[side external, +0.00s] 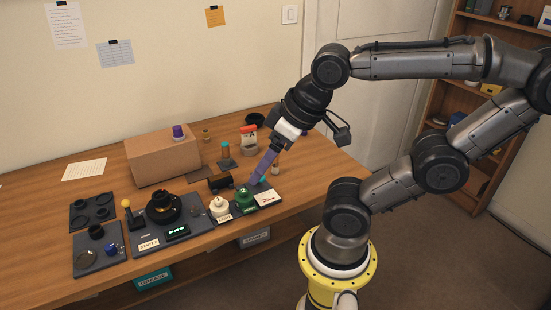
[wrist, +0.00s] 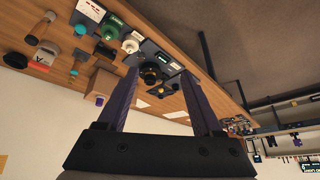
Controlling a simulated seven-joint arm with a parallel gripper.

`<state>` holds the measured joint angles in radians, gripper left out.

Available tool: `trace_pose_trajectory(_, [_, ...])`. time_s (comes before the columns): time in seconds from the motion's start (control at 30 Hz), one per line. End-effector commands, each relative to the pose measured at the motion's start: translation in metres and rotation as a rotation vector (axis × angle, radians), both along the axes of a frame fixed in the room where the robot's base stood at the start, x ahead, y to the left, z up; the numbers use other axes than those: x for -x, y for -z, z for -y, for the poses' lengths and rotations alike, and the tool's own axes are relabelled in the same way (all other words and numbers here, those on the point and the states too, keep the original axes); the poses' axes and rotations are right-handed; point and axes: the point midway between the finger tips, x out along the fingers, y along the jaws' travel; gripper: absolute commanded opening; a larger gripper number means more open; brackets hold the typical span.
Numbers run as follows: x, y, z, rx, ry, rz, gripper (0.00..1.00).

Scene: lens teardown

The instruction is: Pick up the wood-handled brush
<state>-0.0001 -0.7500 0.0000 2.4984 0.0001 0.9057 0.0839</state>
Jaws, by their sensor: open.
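What looks like the wood-handled brush (wrist: 42,22) shows at the upper left of the wrist view, with a tan handle and a dark end. In the side view a small tan piece (side external: 276,170), probably the same brush, stands just right of my gripper's fingers, partly hidden by them. The brush lies outside the fingers, to the left.
A cardboard box (side external: 162,160) stands behind. Bare wood (side external: 325,165) lies at the right.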

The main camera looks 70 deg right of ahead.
Motion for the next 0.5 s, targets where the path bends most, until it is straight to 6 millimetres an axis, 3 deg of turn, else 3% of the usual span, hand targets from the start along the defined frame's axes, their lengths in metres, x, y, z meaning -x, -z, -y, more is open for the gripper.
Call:
trace_pose_trajectory(0.13, [-0.013, -0.021, 0.0, -0.08, 0.148, 0.024, 0.68])
trace_pose_trajectory(0.27, [-0.042, -0.038, 0.014, -0.158, 0.369, -0.001, 0.68])
trace_pose_trajectory(0.37, [-0.065, -0.045, 0.033, -0.208, 0.548, -0.026, 0.68])
trace_pose_trajectory(0.5, [-0.099, -0.044, 0.075, -0.272, 0.828, -0.075, 0.68])
